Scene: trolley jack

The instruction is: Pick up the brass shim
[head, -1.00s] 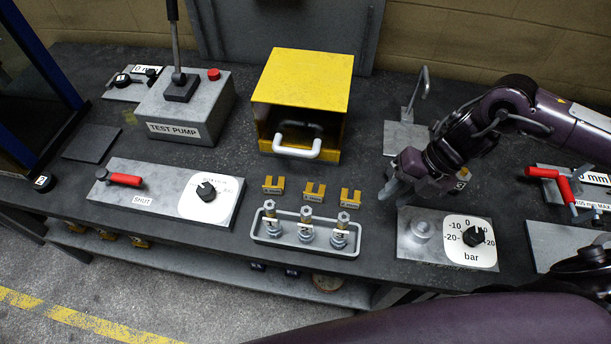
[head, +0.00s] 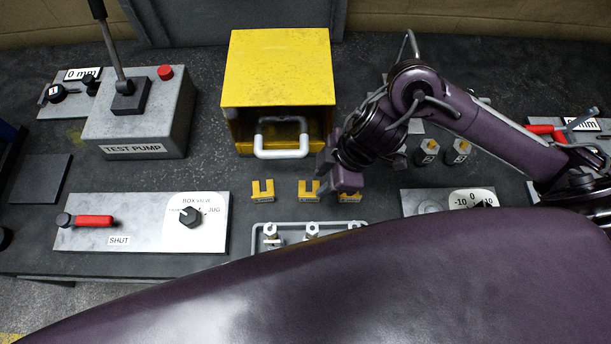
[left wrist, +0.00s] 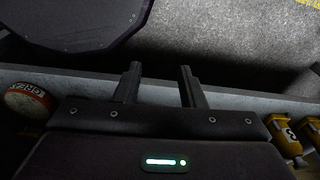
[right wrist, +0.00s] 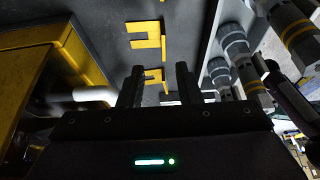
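Several yellow, brass-like forked pieces lie in a row on the bench. The head view shows a left one (head: 262,190), a middle one (head: 308,191) and a right one (head: 349,197) partly behind my right gripper. I cannot tell which is the brass shim. My right gripper (head: 338,172) is just above the middle and right pieces, open and empty.
A yellow box (head: 277,68) with a white handle (head: 281,153) stands behind the pieces. A grey tray (head: 256,238) with upright metal fittings is in front, partly hidden by my purple body. A valve panel (head: 130,235) is left. A round tin (left wrist: 27,100) shows in the left wrist view.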

